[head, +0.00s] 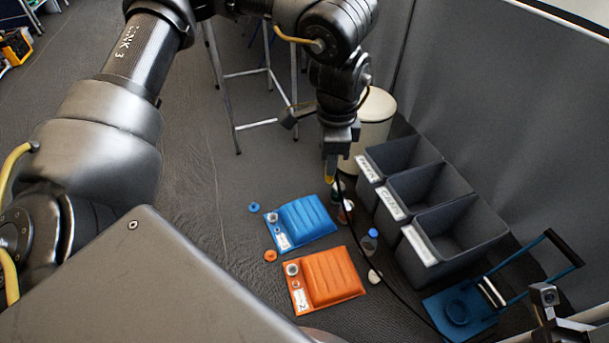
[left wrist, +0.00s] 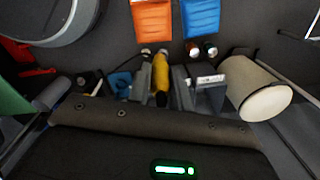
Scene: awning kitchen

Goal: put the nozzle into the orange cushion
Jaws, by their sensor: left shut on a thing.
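The orange cushion (head: 330,279) lies flat on the floor, with a white label and small round pieces along its left side. Its edge shows at the top of the left wrist view (left wrist: 152,22). My left gripper (head: 331,163) is above the floor, beyond the blue cushion (head: 303,221) and apart from both cushions. It is shut on a slim yellow piece, seemingly the nozzle (left wrist: 160,74), which points down in the head view; the fingers hide part of it. My right gripper's fingers are not in view.
Three grey bins (head: 451,241) stand right of the cushions. A small bottle (head: 370,240) and a white lump (head: 374,277) lie between. A blue hand truck (head: 461,308) is at lower right. A beige drum (head: 374,127) stands behind the gripper. Floor left of the cushions is mostly clear.

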